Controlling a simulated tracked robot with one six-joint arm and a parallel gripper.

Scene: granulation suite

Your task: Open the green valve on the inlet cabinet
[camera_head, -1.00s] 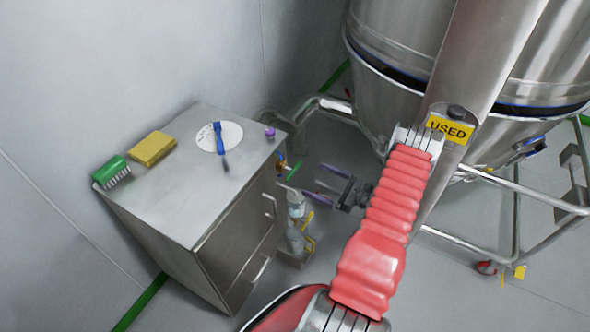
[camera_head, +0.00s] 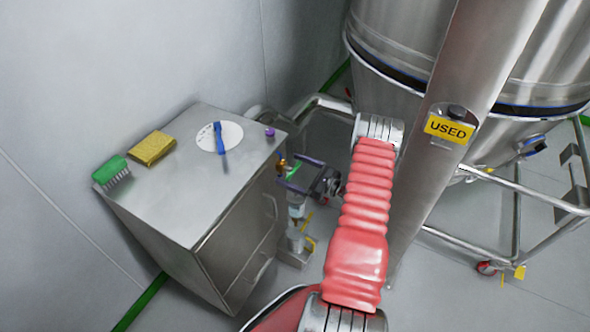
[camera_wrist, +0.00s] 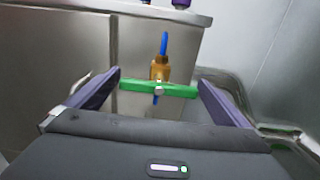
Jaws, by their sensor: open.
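The green valve handle (camera_wrist: 158,89) is a horizontal bar on a brass valve body (camera_wrist: 159,68), with a blue line above and below it. It is on the side of the steel inlet cabinet (camera_wrist: 60,52). My gripper (camera_wrist: 160,77) is open, with one purple finger near each end of the handle; contact cannot be told. In the head view, my gripper (camera_head: 288,170) is beside the cabinet (camera_head: 235,250), and a small part of the green handle (camera_head: 292,172) shows between the fingers.
On the cabinet top are a green brush (camera_head: 110,170), a yellow sponge (camera_head: 152,148), a white disc (camera_head: 229,134) with a blue tool and a small purple item (camera_head: 270,132). A bottle holder (camera_head: 296,247) stands below my gripper. A large steel vessel (camera_head: 385,105) on a tubular frame stands at right.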

